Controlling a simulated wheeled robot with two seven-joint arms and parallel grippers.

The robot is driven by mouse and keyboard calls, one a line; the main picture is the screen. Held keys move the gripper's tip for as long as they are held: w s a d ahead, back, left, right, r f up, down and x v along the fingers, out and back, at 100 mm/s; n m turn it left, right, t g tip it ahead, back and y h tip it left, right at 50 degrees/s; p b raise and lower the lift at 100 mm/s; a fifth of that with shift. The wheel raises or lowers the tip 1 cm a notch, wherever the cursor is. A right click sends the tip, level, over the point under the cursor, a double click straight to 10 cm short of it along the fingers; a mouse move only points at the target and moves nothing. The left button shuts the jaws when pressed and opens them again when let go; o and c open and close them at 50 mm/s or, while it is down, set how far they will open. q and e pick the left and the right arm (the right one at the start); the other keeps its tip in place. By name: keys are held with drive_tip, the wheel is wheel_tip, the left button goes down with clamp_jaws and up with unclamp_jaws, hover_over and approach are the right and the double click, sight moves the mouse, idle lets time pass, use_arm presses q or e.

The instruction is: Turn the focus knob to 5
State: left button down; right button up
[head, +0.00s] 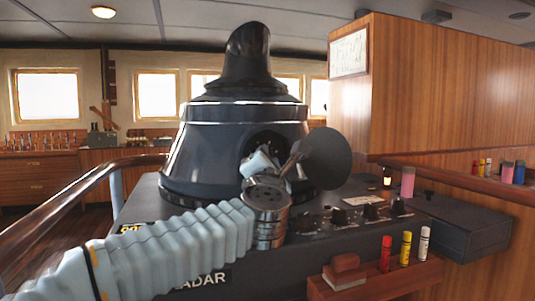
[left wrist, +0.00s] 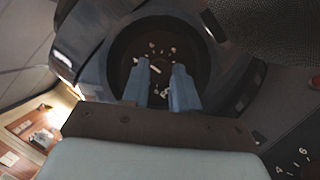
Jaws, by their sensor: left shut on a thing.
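The radar unit (head: 235,150) is a dark, domed housing with a round opening in its side. In the left wrist view, a dark round knob (left wrist: 157,72) with a pale pointer mark sits inside this opening, ringed by small pale marks too blurred to read. I take it for the focus knob; no label is legible. My left gripper (left wrist: 160,82) reaches into the opening, its two blue-grey fingers on either side of the knob and shut on it. In the head view the left gripper (head: 262,160) partly covers the opening and hides the knob. My right gripper is not in view.
A round dark cover (head: 328,158) stands open right of the opening. Several small knobs (head: 370,212) line the console's front panel. A wooden shelf (head: 400,277) holds a red, a yellow and a white tube. A wooden handrail (head: 80,205) curves along the left.

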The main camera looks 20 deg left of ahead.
use_arm(q)
drive_tip(key=shift+m+g+h, duration=0.3)
drive_tip(key=shift+m+h, duration=0.2)
drive_tip(key=shift+m, duration=0.7)
drive_tip(key=c, duration=0.9)
unclamp_jaws()
drive_tip(key=shift+o, duration=0.2)
drive_tip(key=b+v, duration=0.2)
drive_tip(key=v, duration=1.2)
